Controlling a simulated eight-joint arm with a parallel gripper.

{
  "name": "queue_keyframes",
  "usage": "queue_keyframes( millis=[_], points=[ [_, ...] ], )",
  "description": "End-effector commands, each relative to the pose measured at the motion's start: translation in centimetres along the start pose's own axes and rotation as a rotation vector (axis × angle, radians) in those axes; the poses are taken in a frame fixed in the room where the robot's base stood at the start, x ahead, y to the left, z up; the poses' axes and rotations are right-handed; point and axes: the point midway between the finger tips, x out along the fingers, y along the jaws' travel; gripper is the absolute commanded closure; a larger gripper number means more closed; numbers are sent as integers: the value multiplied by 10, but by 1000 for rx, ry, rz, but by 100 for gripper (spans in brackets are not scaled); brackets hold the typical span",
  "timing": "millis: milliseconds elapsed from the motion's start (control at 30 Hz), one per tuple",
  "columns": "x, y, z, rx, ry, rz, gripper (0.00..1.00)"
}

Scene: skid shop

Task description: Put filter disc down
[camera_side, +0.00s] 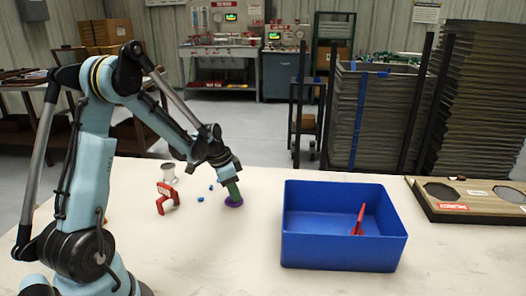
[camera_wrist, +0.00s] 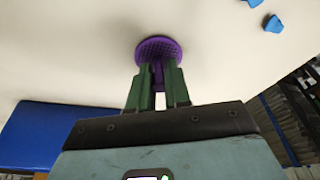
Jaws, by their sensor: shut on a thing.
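The filter disc is a purple, round, mesh-patterned disc (camera_side: 234,202). In the side view it is at the fingertips of my gripper (camera_side: 232,195), low at the table top; I cannot tell if it touches the table. In the wrist view the disc (camera_wrist: 160,48) shows beyond the green fingers of my gripper (camera_wrist: 158,75), which are shut on a purple part of it. The fingers hide some of the disc's near side.
A blue bin (camera_side: 345,246) stands right of my gripper with a red piece (camera_side: 359,220) inside. A red clamp-like part (camera_side: 167,198), a clear cup (camera_side: 168,173) and small blue pieces (camera_side: 200,199) lie to the left. A board with dark round recesses (camera_side: 470,211) is at far right.

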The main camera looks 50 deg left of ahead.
Motion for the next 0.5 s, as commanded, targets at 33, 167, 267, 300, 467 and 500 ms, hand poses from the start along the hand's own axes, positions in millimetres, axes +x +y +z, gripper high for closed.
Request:
queue_keyframes(
  millis=[33, 167, 267, 300, 467, 500],
  points=[
    [0, 0, 0, 0, 0, 0, 100],
    [0, 0, 0, 0, 0, 0, 100],
    [3, 0, 0, 0, 0, 0, 100],
    [3, 0, 0, 0, 0, 0, 79],
    [2, 0, 0, 0, 0, 0, 57],
    [2, 0, 0, 0, 0, 0, 57]
  ],
)
